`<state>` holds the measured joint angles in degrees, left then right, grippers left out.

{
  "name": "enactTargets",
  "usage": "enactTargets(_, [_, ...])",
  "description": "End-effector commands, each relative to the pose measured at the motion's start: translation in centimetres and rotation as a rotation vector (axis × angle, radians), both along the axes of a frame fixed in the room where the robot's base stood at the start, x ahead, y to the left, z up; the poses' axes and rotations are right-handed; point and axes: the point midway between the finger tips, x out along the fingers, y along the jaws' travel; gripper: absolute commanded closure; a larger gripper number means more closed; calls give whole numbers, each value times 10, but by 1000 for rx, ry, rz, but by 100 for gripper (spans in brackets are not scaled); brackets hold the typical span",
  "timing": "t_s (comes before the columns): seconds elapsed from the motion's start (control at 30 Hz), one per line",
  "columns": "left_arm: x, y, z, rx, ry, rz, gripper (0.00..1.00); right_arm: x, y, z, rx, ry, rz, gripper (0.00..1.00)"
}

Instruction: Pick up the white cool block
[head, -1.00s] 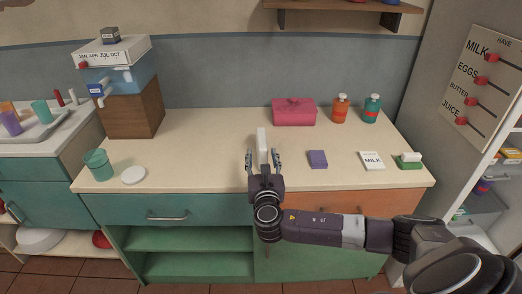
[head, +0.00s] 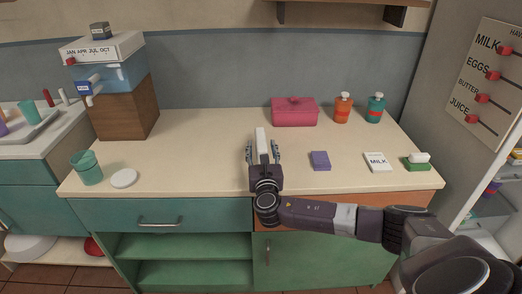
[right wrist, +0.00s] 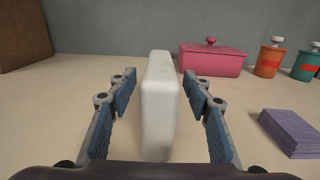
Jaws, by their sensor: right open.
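The white cool block (head: 262,141) stands upright on the counter, narrow side toward me. My right gripper (head: 263,153) is open, with its fingers on either side of the block's near part. In the right wrist view the block (right wrist: 158,105) stands between the two fingers of the gripper (right wrist: 162,108), with a gap on each side, so neither finger touches it. The block's lower near end is partly hidden by the gripper body. My left gripper is not in view.
On the cream counter (head: 200,150), a purple block (head: 320,161), a MILK card (head: 377,162) and a green-and-white item (head: 416,161) lie to the right. A pink box (head: 295,112) and two bottles (head: 343,108) stand behind. A teal cup (head: 87,168) and white lid (head: 124,178) are left.

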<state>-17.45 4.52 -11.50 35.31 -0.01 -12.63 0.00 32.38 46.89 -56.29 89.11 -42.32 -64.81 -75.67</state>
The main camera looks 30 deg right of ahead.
Motion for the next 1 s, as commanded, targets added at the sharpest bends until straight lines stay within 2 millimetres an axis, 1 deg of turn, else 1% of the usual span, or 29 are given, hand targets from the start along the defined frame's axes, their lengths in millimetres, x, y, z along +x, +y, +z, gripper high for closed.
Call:
enactTargets(0.03, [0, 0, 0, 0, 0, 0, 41, 7, -3, 1, 0, -1, 0, 54])
enactTargets(0.17, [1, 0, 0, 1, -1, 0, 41, 17, -8, 0, 0, 0, 1, 54])
enactTargets(0.43, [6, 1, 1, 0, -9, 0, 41, 19, -10, -1, 1, 0, 2, 54])
enactTargets(0.47, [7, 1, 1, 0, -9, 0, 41, 19, -10, -1, 1, 0, 1, 57])
enactTargets(0.8, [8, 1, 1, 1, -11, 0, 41, 19, -10, -1, 0, 1, 1, 94])
enactTargets(0.87, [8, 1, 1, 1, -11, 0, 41, 19, -10, -1, 0, 1, 1, 100])
enactTargets(1.0, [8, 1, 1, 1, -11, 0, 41, 19, -10, 1, -1, -3, 0, 100])
